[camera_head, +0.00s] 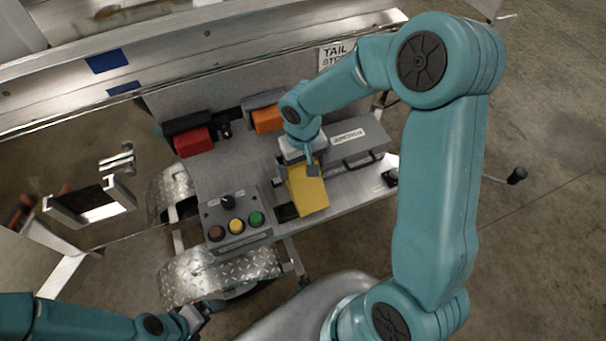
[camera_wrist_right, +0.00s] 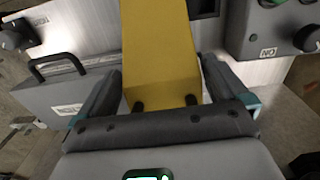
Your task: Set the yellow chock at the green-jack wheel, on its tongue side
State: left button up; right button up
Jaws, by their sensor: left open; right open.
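The yellow chock (camera_head: 307,190) sits on the grey work shelf (camera_head: 240,172). My right gripper (camera_head: 304,165) is over its far end, fingers open. In the right wrist view the chock (camera_wrist_right: 160,55) lies between the two spread fingers of the gripper (camera_wrist_right: 168,95); I cannot tell whether they touch it. My left gripper (camera_head: 200,312) is low at the lower left, beside a diamond-plate fender (camera_head: 218,275), and holds nothing that I can see. A second fender (camera_head: 172,190) stands farther back. The wheels are mostly hidden under the fenders, and I cannot make out a green jack.
A red block (camera_head: 193,142) and an orange block (camera_head: 267,118) sit at the shelf's back. A button box (camera_head: 236,220) is left of the chock, a grey case (camera_head: 352,150) to its right. A crank handle (camera_head: 516,176) sticks out at right. Floor at far right is clear.

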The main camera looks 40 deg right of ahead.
jog(key=c, duration=1.5)
jog(key=shift+w, duration=0.1)
jog(key=shift+c, duration=0.8)
jog(key=shift+r, duration=0.15)
